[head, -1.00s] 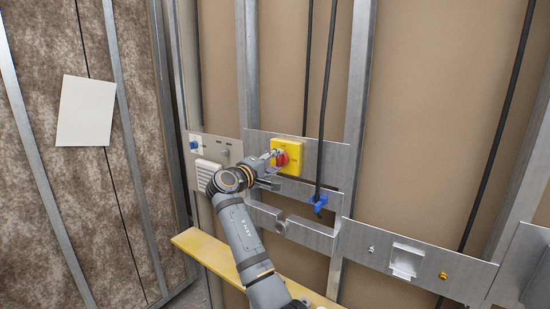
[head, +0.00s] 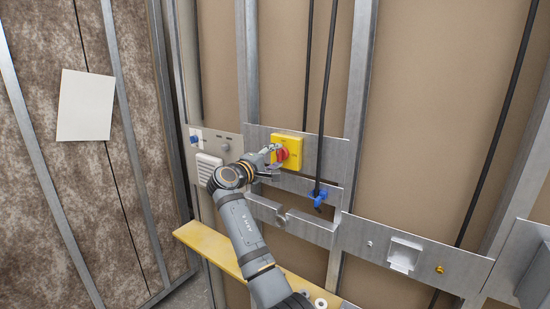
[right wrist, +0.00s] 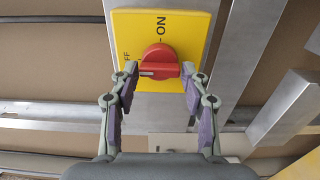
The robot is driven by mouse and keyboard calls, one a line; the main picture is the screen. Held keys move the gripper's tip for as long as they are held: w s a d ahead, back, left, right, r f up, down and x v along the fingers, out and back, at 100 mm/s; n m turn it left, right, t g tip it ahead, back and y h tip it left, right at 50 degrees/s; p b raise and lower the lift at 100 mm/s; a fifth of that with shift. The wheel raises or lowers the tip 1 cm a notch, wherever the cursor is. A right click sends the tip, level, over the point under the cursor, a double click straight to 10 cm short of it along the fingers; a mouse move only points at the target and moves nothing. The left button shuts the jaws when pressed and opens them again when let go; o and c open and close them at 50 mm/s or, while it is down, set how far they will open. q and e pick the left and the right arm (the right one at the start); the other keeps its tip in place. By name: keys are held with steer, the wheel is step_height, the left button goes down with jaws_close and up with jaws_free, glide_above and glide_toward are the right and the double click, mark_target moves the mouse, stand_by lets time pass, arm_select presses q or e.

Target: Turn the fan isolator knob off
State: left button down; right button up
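The fan isolator is a yellow square plate (head: 294,144) with a red knob (head: 282,154), on a metal panel on the wall. In the right wrist view the red knob (right wrist: 159,63) has its bar lying crosswise, its white mark at the left end, on the side of the OFF lettering. ON is at the top of the yellow plate (right wrist: 190,32). My right gripper (right wrist: 159,70) is open, with one fingertip close beside each end of the knob. I cannot tell whether they touch it. In the head view my right gripper (head: 271,160) partly covers the knob. My left gripper is not in view.
A grey panel with a blue knob (head: 195,140) and a vent (head: 208,166) is left of the isolator. A blue clip (head: 318,198) on a black cable hangs to its right. A yellow shelf (head: 212,248) lies below. Metal studs frame the wall.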

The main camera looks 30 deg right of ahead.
steer(key=shift+o, duration=1.2)
steer(key=shift+a, duration=0.1)
steer(key=v, duration=1.1)
steer(key=shift+s+a, duration=0.15)
steer(key=shift+a, duration=0.25)
